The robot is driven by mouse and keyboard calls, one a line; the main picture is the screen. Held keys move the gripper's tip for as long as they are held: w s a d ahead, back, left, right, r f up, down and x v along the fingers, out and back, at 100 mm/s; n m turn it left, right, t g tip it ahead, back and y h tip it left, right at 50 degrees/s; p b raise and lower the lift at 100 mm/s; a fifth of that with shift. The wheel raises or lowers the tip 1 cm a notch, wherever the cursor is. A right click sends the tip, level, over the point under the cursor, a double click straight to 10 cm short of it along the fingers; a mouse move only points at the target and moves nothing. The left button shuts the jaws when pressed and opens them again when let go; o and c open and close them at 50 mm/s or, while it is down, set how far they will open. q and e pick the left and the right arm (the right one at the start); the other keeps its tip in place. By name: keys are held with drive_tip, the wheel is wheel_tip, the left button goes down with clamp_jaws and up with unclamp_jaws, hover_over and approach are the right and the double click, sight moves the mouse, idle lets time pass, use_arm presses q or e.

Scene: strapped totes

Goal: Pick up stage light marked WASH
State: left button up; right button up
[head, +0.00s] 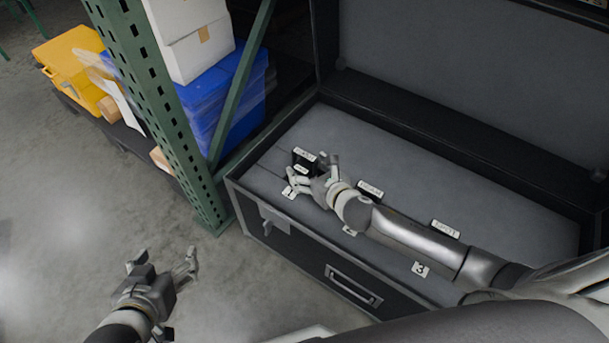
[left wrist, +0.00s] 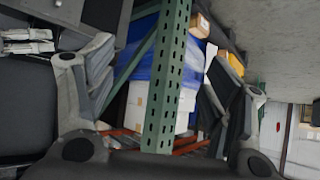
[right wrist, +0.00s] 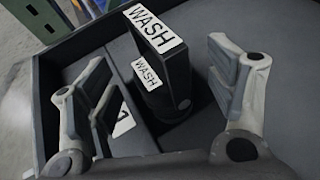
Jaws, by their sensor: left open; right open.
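The black stage light marked WASH (right wrist: 172,75) stands in the open case at its left end, with white WASH labels on it. It also shows in the head view (head: 303,158), partly hidden by my right gripper. My right gripper (head: 312,180) is open right beside the light; in the right wrist view its fingers (right wrist: 165,95) are on either side of the light's near part, apart from it. My left gripper (head: 163,266) is open and empty above the floor, left of the case.
The dark case (head: 290,243) has its lid (head: 470,70) raised at the back. Labels such as number 3 (head: 420,269) and SPOT (head: 445,229) lie along it. A green rack post (head: 160,100) stands close to the case's left side, with a blue tote (head: 225,95) behind.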

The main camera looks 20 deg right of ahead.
sight(303, 163)
drive_tip(key=b+x, duration=0.1)
drive_tip(key=x, duration=0.2)
use_arm(q)
drive_tip(key=w+r+t, duration=0.1)
drive_tip(key=w+d+r+t, duration=0.1)
drive_tip(key=r, duration=0.1)
drive_tip(key=w+r+t+h, duration=0.1)
drive_tip(key=shift+w+d+r, duration=0.15)
drive_tip(key=shift+w+d, duration=0.15)
use_arm(e)
drive_tip(key=c, duration=1.4)
drive_tip(key=shift+w+r, duration=0.1)
drive_tip(key=shift+r, duration=0.05)
drive_tip(key=shift+c, duration=1)
